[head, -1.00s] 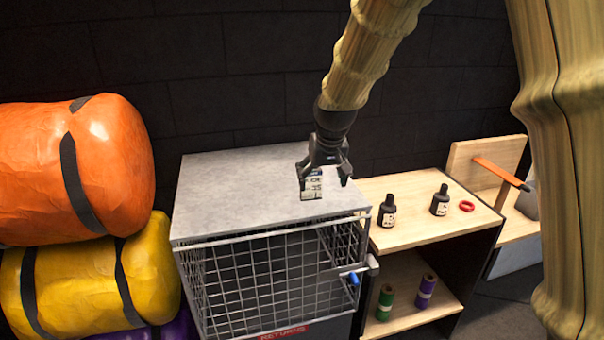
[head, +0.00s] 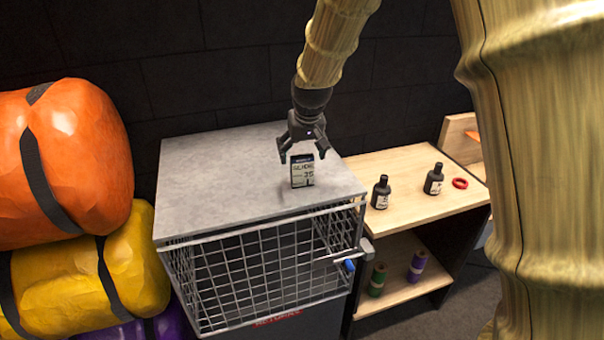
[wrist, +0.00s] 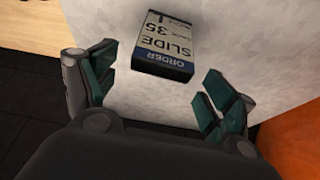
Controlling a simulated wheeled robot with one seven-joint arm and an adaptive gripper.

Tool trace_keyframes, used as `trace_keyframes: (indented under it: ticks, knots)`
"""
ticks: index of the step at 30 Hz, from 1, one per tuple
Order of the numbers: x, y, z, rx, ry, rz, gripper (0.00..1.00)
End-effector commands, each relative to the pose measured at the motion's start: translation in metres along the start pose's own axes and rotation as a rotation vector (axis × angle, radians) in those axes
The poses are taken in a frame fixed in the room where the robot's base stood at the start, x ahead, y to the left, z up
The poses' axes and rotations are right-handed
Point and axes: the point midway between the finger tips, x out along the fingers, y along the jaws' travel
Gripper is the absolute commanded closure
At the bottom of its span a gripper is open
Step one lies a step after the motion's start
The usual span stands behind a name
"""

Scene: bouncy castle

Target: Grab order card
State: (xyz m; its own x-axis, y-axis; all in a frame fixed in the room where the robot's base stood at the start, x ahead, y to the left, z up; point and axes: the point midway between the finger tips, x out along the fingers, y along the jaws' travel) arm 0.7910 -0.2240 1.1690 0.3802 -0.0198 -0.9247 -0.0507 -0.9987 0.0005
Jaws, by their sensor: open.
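The order card (head: 302,171) is a small block with a dark blue band and a pale face with dark print. It stands on the grey top of the wire cage (head: 215,190), near its right side. In the wrist view the card (wrist: 167,45) reads "ORDER", "SLIDE" and "35". My gripper (head: 302,154) is just above the card in the head view, with its fingers spread. In the wrist view my gripper (wrist: 157,88) is open and empty, and the card lies just beyond the fingertips, between their lines, not touched.
Orange (head: 70,160) and yellow (head: 125,275) strapped rolls are stacked left of the cage. A wooden shelf unit (head: 410,200) on the right holds two dark bottles (head: 381,192), a red ring (head: 460,183) and spools below. A dark block wall stands behind.

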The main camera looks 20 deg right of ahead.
Motion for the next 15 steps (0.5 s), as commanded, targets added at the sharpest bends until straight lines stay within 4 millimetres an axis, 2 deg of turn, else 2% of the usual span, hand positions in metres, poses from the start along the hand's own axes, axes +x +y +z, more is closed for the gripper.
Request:
trace_keyframes:
  ticks: [7, 15]
  knots:
    - [0.009, 0.001, 0.002, 0.002, -0.002, 0.001, 0.16]
    - [0.037, 0.002, 0.007, 0.004, -0.002, 0.001, 0.16]
